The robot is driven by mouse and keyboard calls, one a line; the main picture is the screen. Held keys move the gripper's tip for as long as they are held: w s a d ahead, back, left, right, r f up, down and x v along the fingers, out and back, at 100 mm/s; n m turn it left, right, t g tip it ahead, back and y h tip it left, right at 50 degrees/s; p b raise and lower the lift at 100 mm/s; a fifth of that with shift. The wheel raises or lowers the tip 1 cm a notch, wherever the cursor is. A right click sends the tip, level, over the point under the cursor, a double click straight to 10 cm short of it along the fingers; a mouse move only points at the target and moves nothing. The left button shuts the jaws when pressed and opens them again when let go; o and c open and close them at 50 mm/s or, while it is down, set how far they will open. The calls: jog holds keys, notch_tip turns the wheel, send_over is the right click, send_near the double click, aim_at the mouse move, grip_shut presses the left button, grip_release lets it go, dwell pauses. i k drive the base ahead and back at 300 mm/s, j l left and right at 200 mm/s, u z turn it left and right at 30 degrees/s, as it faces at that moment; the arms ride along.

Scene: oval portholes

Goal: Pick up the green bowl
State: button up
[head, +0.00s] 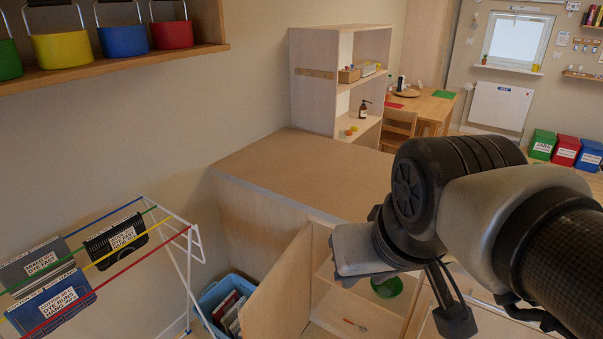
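The green bowl (387,287) sits on an upper shelf inside the low wooden cabinet, partly hidden by my arm. My gripper (454,320) hangs in front of the cabinet at the lower right of the bowl in the head view. One dark finger shows clearly, apart from the bowl. The other finger cannot be made out, so the opening between them does not show. I see nothing held.
The cabinet (290,165) has an open door (276,295) on its left side. A red-handled utensil (355,325) lies on a lower shelf. A drying rack (190,265) and a blue crate (207,300) stand at the left. The cabinet top is clear.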

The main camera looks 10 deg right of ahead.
aim_at(391, 288)
jog(key=l+u, duration=0.35)
jog(key=l, duration=0.2)
jog(key=l+u, duration=0.35)
jog(key=l, duration=0.2)
jog(key=k+l+u, duration=0.15)
jog(key=l+u, duration=0.2)
jog(key=l, duration=0.15)
